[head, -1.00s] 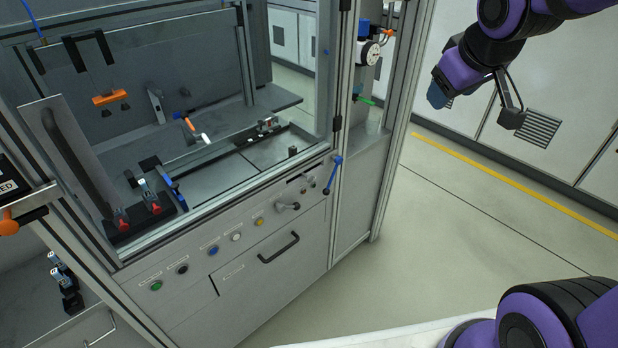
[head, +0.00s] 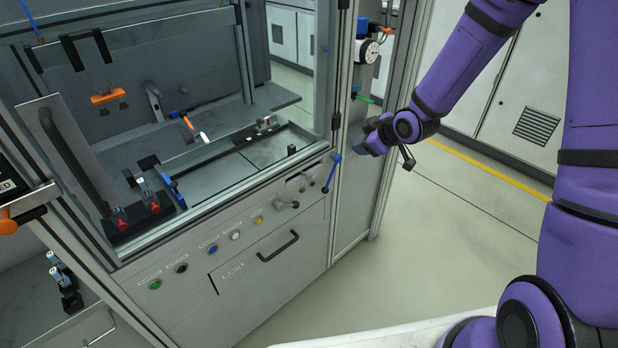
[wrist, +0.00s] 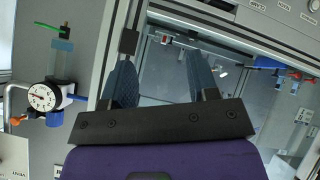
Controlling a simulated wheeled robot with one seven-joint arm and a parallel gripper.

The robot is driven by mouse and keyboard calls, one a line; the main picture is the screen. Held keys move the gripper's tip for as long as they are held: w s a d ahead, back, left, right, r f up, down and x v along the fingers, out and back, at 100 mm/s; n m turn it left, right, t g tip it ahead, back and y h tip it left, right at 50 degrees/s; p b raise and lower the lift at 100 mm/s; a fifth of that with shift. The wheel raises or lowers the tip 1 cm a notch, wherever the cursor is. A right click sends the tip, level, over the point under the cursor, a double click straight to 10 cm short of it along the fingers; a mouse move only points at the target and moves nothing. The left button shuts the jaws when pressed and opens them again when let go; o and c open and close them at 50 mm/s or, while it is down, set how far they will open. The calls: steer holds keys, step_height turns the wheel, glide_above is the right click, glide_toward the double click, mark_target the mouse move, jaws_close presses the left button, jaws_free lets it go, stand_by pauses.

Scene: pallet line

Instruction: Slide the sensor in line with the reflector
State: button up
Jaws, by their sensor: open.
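I cannot tell for sure which part is the sensor or the reflector. A small fitting (head: 265,124) sits at the far right of the long rail inside the machine, and a short black post (head: 292,150) stands near the front right edge. My gripper (head: 366,149) is in front of the machine's right column, seen from the side. In the wrist view its two blue ribbed fingers (wrist: 162,80) are apart, with nothing between them. The machine's frame opening and bed lie beyond the fingers.
A dial gauge (head: 369,52) and a green-tipped part (head: 365,99) are on the right column. A blue-handled lever (head: 333,172) sticks out at the front right corner. Red-based clamps (head: 138,212) stand at the front left. The floor at right (head: 450,220) is clear.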

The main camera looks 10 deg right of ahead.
steer(key=a+f+n+t+y, duration=0.1)
steer(key=a+f+y, duration=0.3)
steer(key=f, duration=0.6)
steer(key=m+t+y, duration=0.2)
steer(key=t, duration=0.3)
glide_toward(310, 178)
steer(key=x, duration=1)
steer(key=shift+w+a+r, duration=0.1)
steer(key=shift+r, duration=0.05)
